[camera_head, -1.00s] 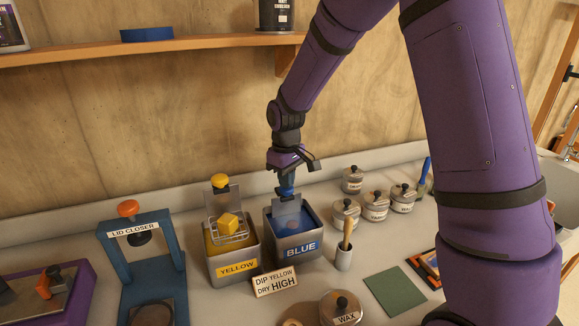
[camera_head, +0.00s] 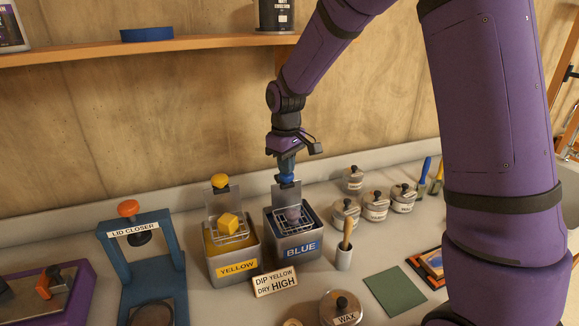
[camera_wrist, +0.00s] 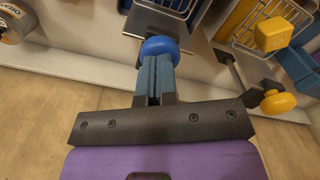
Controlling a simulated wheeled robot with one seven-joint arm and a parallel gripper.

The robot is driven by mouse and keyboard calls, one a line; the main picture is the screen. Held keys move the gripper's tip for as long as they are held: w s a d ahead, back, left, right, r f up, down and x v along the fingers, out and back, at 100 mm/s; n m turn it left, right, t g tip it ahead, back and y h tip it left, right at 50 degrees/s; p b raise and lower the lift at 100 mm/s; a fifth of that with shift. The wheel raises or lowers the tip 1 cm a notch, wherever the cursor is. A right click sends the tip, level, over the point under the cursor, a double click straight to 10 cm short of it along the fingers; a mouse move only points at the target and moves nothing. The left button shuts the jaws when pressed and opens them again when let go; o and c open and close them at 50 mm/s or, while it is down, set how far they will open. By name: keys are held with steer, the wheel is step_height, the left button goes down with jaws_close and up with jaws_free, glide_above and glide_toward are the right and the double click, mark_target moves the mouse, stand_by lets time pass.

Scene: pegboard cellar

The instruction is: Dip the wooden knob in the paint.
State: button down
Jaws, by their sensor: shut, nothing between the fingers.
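My gripper (camera_head: 286,170) is shut with its fingertips at the blue knob (camera_head: 286,179) on top of the blue vat's dipping basket. The fingers (camera_wrist: 153,82) and blue knob (camera_wrist: 160,47) also show in the wrist view, close together. The blue vat's wire basket (camera_head: 292,220) is raised at the vat's mouth and holds a small greyish-purple piece (camera_head: 293,212); I cannot tell if it is the wooden knob. The blue vat (camera_head: 297,253) carries a BLUE label. To its left, the yellow vat (camera_head: 222,270) has a raised basket (camera_head: 232,239) holding a yellow block (camera_head: 229,222).
A sign (camera_head: 275,281) reading DIP YELLOW DRY HIGH stands before the vats. The lid closer (camera_head: 128,240) is at left. A brush pot (camera_head: 343,258) and several lidded jars (camera_head: 375,207) stand at right. A green mat (camera_head: 394,291) lies bare. A shelf (camera_head: 150,48) hangs above.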

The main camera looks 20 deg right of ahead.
steer(key=shift+r, duration=2.5)
steer(key=shift+r, duration=0.1)
step_height(320, 180, up, 5)
steer(key=shift+f, duration=0.1)
steer(key=s+d+r+m+t, duration=0.15)
steer(key=s+r, duration=0.25)
steer(key=s, duration=0.4)
steer(key=s+d+r+m+t, duration=0.1)
steer(key=s+d+r+m, duration=0.15)
steer(key=s+r, duration=0.4)
steer(key=s+d+f+m+t, duration=0.1)
steer(key=s, duration=0.7)
steer(key=s+d+f+m+t, duration=0.1)
steer(key=s+d+t, duration=0.1)
steer(key=s, duration=0.6)
steer(key=shift+s+f, duration=0.3)
steer(key=shift+f, duration=0.05)
